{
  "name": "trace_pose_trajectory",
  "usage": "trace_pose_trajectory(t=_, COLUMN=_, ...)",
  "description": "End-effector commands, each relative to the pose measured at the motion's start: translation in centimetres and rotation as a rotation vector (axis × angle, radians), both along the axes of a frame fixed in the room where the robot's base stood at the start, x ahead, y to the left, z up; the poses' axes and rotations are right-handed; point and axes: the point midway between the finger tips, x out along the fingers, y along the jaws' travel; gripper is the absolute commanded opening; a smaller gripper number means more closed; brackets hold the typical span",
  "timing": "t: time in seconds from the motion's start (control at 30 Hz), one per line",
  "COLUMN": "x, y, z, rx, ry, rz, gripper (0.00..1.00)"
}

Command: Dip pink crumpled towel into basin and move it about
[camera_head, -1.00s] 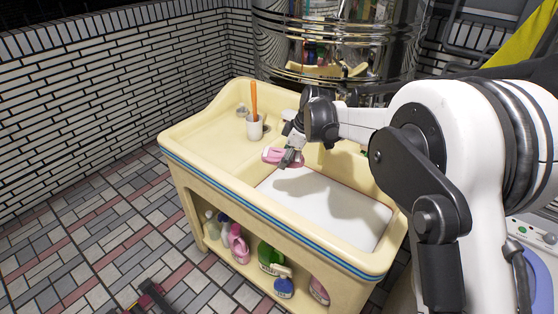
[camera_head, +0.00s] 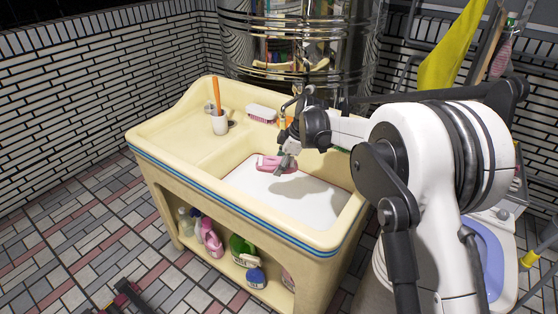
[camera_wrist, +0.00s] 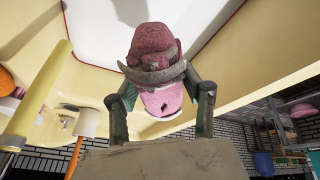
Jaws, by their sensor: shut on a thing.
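My gripper (camera_head: 284,166) is shut on the pink crumpled towel (camera_head: 268,163), which also shows between the fingers in the wrist view (camera_wrist: 155,45). The towel is a bunched lump, dark pink on one part and lighter pink on another. It is over the white-filled basin (camera_head: 310,202) in the cream washstand, towards its back left. I cannot tell whether it touches the white surface. The white surface also shows behind the towel in the wrist view (camera_wrist: 110,30).
A white cup with an orange-handled tool (camera_head: 219,122) and a pink-white brush (camera_head: 261,113) sit on the washstand's ledge. Several bottles (camera_head: 245,250) stand on the shelf below. A shiny metal cylinder (camera_head: 300,45) stands behind. The basin's front and right are clear.

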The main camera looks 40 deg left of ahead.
Motion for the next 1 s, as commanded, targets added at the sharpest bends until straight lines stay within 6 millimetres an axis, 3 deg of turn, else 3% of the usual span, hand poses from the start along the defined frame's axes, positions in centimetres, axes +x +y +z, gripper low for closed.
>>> trace_pose_trajectory(t=1.0, x=0.0, y=0.0, z=-10.7, rx=0.000, ry=0.000, rz=0.000, gripper=0.00)
